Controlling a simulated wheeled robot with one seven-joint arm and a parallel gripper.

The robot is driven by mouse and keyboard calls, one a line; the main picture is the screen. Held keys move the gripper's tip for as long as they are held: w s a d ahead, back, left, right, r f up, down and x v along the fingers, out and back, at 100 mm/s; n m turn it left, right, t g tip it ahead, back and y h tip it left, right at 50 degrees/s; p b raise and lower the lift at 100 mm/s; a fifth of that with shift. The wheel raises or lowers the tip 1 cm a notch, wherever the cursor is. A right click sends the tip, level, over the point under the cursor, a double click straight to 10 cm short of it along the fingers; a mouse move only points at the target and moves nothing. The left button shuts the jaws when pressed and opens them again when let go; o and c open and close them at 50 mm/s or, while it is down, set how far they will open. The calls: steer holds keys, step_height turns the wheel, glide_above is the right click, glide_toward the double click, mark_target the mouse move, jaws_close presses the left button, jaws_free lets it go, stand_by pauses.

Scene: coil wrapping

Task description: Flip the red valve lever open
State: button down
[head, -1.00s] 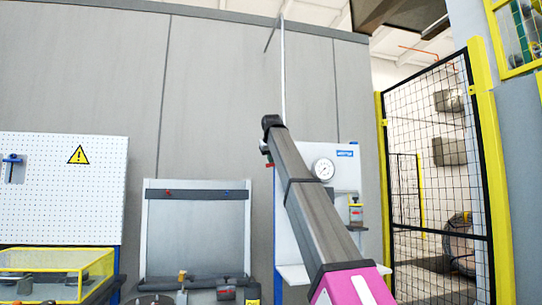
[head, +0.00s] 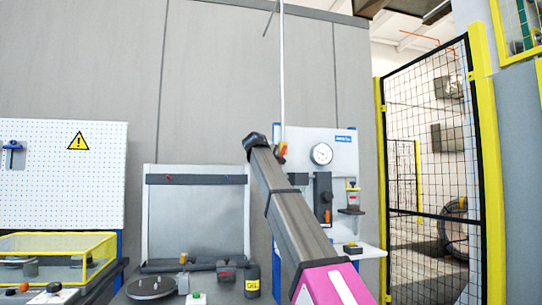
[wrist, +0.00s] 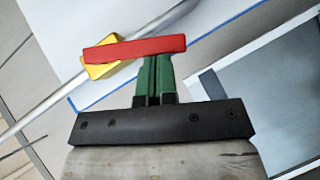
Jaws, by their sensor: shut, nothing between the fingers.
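The red valve lever (wrist: 135,48) lies nearly level across the upper part of the wrist view, over a yellow valve body (wrist: 100,70) on a pale pipe (wrist: 50,105). My gripper (wrist: 157,62) has its green fingers together and empty, with their tips just below the lever's right half in that picture. I cannot tell whether they touch it. In the head view the lever and valve (head: 283,149) show small on the pipe, right beside my dark arm. My arm hides the fingers there.
A white panel with a gauge (head: 322,153) stands right of the arm, with a black box (head: 322,197) below the gauge. A workbench holds a dark disc (head: 151,286) and other parts. A mesh fence (head: 435,160) stands at right.

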steer(key=d+f+n+t, duration=0.1)
steer(key=d+f+n+t+h, duration=0.1)
steer(key=shift+w+d+h, duration=0.3)
steer(key=shift+w, duration=0.1)
steer(key=shift+d+f, duration=0.1)
stand_by(0.6)
